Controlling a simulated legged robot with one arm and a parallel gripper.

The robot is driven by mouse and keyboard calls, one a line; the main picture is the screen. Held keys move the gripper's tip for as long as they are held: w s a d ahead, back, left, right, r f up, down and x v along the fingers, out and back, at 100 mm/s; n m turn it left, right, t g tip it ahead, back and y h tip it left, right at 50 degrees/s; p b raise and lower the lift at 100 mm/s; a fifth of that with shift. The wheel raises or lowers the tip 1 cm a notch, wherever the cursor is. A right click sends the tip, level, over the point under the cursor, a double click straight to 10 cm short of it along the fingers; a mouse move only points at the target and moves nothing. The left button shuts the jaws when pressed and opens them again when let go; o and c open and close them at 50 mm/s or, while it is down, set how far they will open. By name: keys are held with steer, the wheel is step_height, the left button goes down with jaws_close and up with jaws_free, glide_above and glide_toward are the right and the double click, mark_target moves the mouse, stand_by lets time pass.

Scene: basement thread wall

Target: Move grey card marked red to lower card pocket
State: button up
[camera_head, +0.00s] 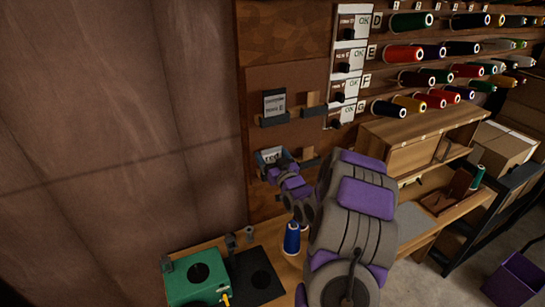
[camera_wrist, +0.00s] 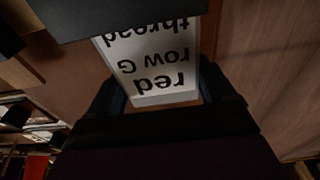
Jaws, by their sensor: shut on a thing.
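A grey-white card marked "red row G thread" (camera_wrist: 155,68) shows upside down in the wrist view. My gripper (camera_wrist: 160,102) is shut on its near end, with a finger at each side. A dark slab (camera_wrist: 115,14) covers the card's far end, below "thread"; it looks like the lip of the lower pocket. In the head view the held card (camera_head: 270,156) is upright at the lower left of the brown board, with my gripper (camera_head: 277,169) in front. My gripper hides most of the pocket there, so the card's depth in it cannot be told.
Another grey card (camera_head: 274,103) stands in the upper dark pocket (camera_head: 274,120). Thread spools (camera_head: 404,53) fill the wall at right. A blue spool (camera_head: 292,239) and a green box (camera_head: 197,282) stand on the bench below.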

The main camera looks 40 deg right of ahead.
steer(key=shift+d+f, duration=0.1)
steer(key=shift+d, duration=0.2)
steer(key=shift+a+f, duration=0.1)
steer(key=shift+a+f, duration=0.15)
steer(key=shift+f, duration=0.05)
steer(key=o, duration=1)
steer(key=shift+o, duration=0.2)
steer(key=p+v, duration=1)
steer(key=v, duration=0.7)
steer(key=shift+p, duration=0.35)
